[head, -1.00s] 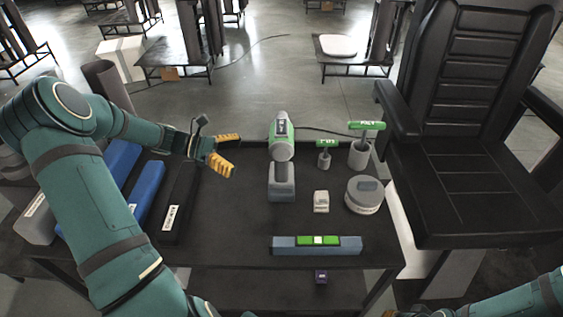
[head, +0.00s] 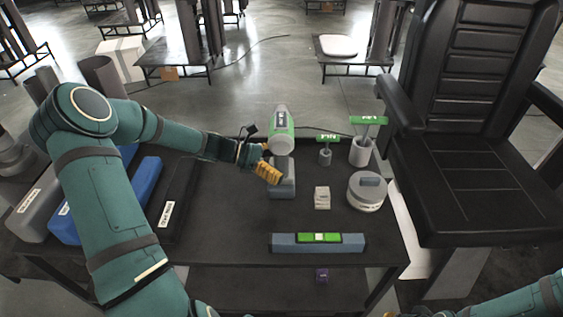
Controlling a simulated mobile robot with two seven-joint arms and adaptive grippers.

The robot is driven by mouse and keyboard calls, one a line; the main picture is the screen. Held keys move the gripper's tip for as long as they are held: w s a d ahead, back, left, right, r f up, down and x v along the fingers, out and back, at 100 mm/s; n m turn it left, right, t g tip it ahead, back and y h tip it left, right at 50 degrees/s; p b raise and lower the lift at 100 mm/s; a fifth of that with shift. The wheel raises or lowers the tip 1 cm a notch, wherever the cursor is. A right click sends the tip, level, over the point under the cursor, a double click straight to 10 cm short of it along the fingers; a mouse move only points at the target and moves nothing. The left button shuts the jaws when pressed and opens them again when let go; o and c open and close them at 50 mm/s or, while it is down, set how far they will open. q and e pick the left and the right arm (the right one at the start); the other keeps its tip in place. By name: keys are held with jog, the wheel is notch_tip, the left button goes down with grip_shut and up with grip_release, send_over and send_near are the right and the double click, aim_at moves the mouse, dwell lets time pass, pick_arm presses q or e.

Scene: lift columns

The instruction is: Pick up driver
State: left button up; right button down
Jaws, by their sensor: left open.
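The driver (head: 282,123) is a green and grey power tool standing upright on its grey battery base (head: 284,187) on the dark table. My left gripper (head: 268,162) has yellow fingers and is open at the driver's handle, just below its body. One finger lies in front of the handle and hides much of it; the other shows only in part behind. I cannot tell whether the fingers touch the handle. My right gripper (head: 391,314) barely shows at the bottom edge, and its jaws cannot be made out.
Right of the driver stand two green-topped tools in holders (head: 362,150) (head: 326,156), a small light block (head: 322,197) and a round grey container (head: 367,192). A blue-grey bar (head: 290,243) lies in front. Long cases (head: 175,200) lie left. A black chair (head: 470,150) stands right.

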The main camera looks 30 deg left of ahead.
pick_arm(q)
jog(key=shift+d, duration=0.15)
jog(key=c, duration=1.4)
jog(key=shift+o, duration=0.2)
jog(key=shift+w, duration=0.1)
jog(key=shift+r, duration=0.15)
